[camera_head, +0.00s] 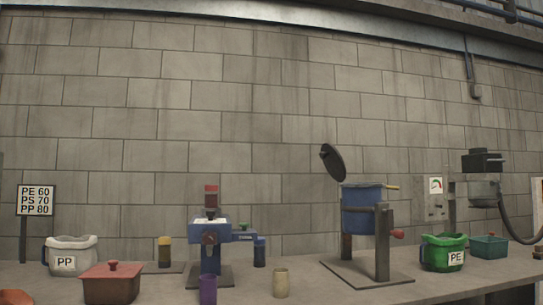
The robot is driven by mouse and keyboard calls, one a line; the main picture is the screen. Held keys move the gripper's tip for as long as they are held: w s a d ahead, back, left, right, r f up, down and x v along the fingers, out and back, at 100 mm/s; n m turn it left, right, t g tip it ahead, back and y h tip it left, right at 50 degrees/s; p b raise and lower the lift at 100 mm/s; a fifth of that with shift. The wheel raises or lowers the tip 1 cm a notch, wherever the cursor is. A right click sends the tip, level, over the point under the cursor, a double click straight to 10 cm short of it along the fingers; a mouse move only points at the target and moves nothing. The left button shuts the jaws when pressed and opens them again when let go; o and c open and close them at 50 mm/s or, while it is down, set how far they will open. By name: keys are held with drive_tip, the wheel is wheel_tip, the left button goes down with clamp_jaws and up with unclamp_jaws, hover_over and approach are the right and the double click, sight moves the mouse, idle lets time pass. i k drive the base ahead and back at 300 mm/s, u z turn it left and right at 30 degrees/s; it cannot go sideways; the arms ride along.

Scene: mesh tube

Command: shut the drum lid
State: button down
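A blue drum (361,211) hangs in a dark frame with a post (382,242) on a flat base plate at the right of the bench. Its round dark lid (332,162) stands tilted up, open, at the left of the drum's rim. A yellow piece (391,187) sticks out at the rim's right, and a red knob (397,234) shows beside the post. My gripper is not in view.
A green PE bucket (444,252) stands right of the drum, with a teal box (488,246) behind. Left are a blue machine (210,240), purple cup (208,289), beige cup (281,283), lidded red box (112,283) and white PP bucket (71,254).

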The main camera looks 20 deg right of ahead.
sight(334, 162)
drive_tip(key=z, duration=1.05)
drive_tip(key=k, duration=0.1)
drive_tip(key=u, duration=2)
drive_tip(key=i, duration=0.8)
drive_tip(key=z, duration=0.3)
